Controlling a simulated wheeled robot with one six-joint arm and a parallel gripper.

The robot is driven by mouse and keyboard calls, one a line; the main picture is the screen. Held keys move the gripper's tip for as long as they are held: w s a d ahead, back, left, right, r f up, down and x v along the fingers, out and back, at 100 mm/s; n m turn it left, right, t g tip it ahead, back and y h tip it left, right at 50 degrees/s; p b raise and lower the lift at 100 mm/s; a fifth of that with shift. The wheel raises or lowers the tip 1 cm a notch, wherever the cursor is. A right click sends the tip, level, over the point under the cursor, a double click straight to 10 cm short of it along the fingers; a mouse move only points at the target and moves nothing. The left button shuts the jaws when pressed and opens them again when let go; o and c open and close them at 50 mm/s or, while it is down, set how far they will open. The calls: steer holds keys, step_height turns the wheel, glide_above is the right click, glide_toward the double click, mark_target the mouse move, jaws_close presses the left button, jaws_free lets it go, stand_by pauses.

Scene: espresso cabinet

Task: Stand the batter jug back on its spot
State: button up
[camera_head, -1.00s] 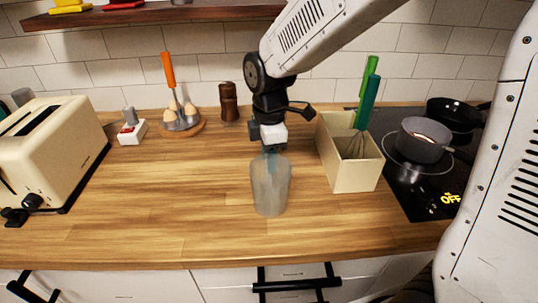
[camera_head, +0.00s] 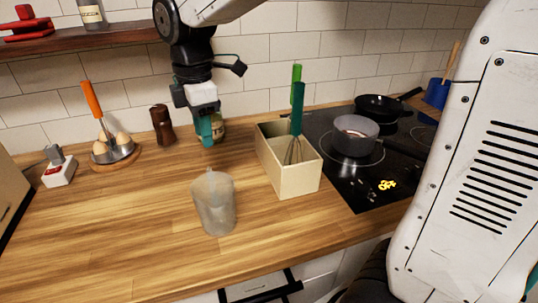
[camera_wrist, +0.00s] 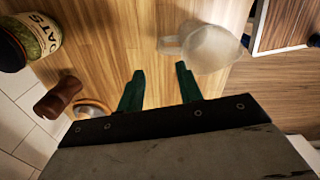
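The batter jug (camera_head: 214,205) is a translucent grey jug standing upright on the wooden counter (camera_head: 120,230), left of the utensil box. No marked spot for it can be made out. My gripper (camera_head: 208,143) is up behind the jug and apart from it, its teal fingers pointing down. In the wrist view my gripper (camera_wrist: 160,75) has its two green fingers spread with nothing between them. The jug (camera_wrist: 210,48) shows there beyond the fingertips to the right, its handle turned left.
A cream box (camera_head: 290,180) with whisks stands right of the jug, beside the hob with a pot (camera_head: 354,137). A labelled jar (camera_wrist: 32,40) stands at the back, partly behind my gripper in the head view. A brown mill (camera_head: 162,125) and egg stand (camera_head: 114,150) are back left.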

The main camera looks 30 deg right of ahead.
steer(key=s+d+m, duration=0.4)
steer(key=s+m, duration=0.2)
steer(key=s, duration=0.1)
steer(key=s+d+f+m, duration=0.1)
steer(key=s+d+m, duration=0.3)
steer(key=s+m, duration=0.2)
steer(key=s+d+m+t, duration=0.1)
steer(key=s+d+m, duration=0.4)
steer(key=s, duration=0.4)
steer(key=shift+s+f+m, duration=0.3)
steer(key=shift+m, duration=0.2)
stand_by(0.5)
